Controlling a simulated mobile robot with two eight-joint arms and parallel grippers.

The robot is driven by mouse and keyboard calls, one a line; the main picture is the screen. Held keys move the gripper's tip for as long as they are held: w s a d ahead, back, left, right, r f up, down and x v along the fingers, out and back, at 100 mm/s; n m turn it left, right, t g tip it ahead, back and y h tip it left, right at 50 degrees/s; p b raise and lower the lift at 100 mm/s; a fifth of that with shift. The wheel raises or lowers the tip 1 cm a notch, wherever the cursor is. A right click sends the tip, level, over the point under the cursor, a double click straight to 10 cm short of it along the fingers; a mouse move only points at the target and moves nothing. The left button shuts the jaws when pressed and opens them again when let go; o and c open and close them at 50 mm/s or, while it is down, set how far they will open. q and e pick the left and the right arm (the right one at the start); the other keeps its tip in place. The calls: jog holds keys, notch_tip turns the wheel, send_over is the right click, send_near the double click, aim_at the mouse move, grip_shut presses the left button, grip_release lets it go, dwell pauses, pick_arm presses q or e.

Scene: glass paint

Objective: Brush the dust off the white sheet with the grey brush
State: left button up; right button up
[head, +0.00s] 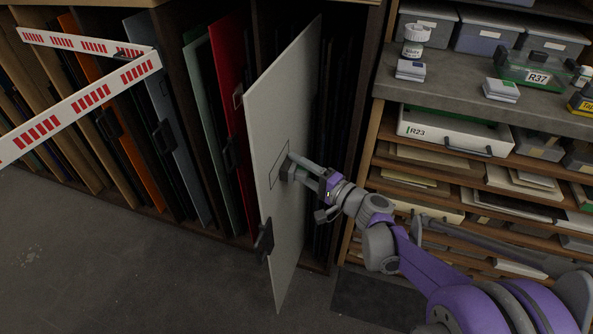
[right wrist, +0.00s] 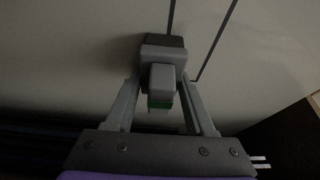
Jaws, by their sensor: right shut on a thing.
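The white sheet (head: 280,110) stands upright on edge, pulled partly out of a rack slot, with a dark handle (head: 263,240) on its front edge. A thin dark rectangle is outlined on its face, and its lines also cross the sheet in the right wrist view (right wrist: 265,60). My right gripper (head: 298,174) is shut on the grey brush (right wrist: 162,75), which has a green part. The brush head is at the sheet's face by the outline; I cannot tell if it touches. I cannot make out dust. My left gripper is out of view.
Coloured panels, including a red one (head: 228,75), stand in rack slots to the left. A red-and-white barrier strip (head: 90,98) crosses in front of them. Shelves with trays and a grey counter (head: 460,105) are at right. Bare floor (head: 130,265) is free at lower left.

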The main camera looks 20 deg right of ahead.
aim_at(291, 179)
jog(key=shift+s+a+p, duration=0.35)
jog(key=shift+s+a, duration=1.05)
jog(key=shift+s, duration=0.25)
jog(key=shift+s+d, duration=0.45)
jog(key=shift+d, duration=0.3)
jog(key=shift+s+d+p, duration=0.15)
jog(key=shift+s+d, duration=0.45)
jog(key=shift+d, duration=0.3)
jog(key=shift+s+d+p, duration=0.15)
jog(key=shift+s+d, duration=0.45)
jog(key=shift+d, duration=0.3)
jog(key=shift+s+d, duration=0.4)
jog(key=shift+d, duration=0.25)
jog(key=shift+s+d, duration=0.4)
jog(key=shift+d, duration=0.2)
